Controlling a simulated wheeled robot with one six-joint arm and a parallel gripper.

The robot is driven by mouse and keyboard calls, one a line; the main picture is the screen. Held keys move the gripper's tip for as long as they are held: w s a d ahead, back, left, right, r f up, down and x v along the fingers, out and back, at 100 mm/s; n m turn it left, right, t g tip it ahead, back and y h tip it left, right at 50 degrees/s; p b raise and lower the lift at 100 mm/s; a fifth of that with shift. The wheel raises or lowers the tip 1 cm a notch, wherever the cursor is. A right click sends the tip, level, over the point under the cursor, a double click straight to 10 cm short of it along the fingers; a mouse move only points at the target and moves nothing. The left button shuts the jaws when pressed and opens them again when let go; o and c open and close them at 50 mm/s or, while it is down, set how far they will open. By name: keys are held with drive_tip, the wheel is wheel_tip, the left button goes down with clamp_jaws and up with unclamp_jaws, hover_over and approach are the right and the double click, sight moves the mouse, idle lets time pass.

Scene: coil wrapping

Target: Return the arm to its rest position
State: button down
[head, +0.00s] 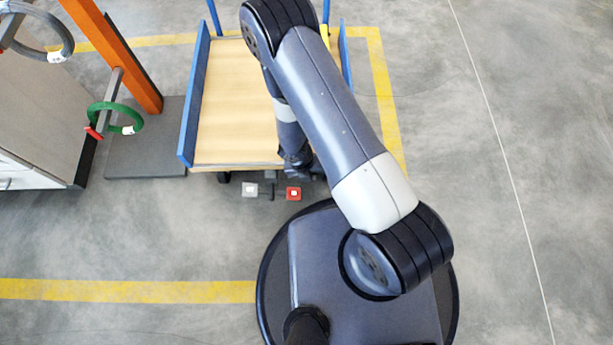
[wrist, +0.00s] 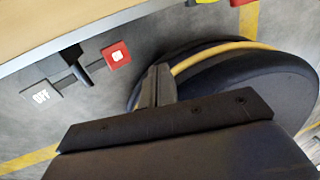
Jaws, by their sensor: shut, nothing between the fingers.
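My arm rises from my round base, bends at the top of the head view and folds back down. My gripper (head: 300,172) hangs over the near edge of the cart, mostly hidden beneath my wrist and upper arm. In the wrist view my gripper's fingers (wrist: 157,85) are closed together with nothing between them, in front of my dark round base. The gripper is close to the cart's brake pedals: a grey OFF pedal (head: 249,190) and a red pedal (head: 293,193). Both pedals also show at the left of the wrist view, the grey one (wrist: 41,96) and the red one (wrist: 117,55).
A wooden-topped cart (head: 232,110) with blue sides stands ahead, inside yellow floor lines. An orange post (head: 120,60) holds a green coil (head: 117,106) at the left. A dark coil (head: 62,35) hangs near a grey cabinet (head: 35,110). The floor at right is clear.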

sight(299, 193)
drive_tip(key=shift+d+r, duration=0.1)
drive_tip(key=shift+r, duration=0.05)
drive_tip(key=a+f+b, duration=0.1)
drive_tip(key=f+b, duration=0.1)
drive_tip(key=f, duration=0.2)
drive_tip(key=a+f+b, duration=0.2)
drive_tip(key=f, duration=0.3)
drive_tip(key=a+f+b, duration=0.2)
drive_tip(key=f, duration=0.2)
drive_tip(key=shift+w+f+b, duration=0.1)
drive_tip(key=shift+f+b, duration=0.05)
drive_tip(key=shift+b, duration=0.15)
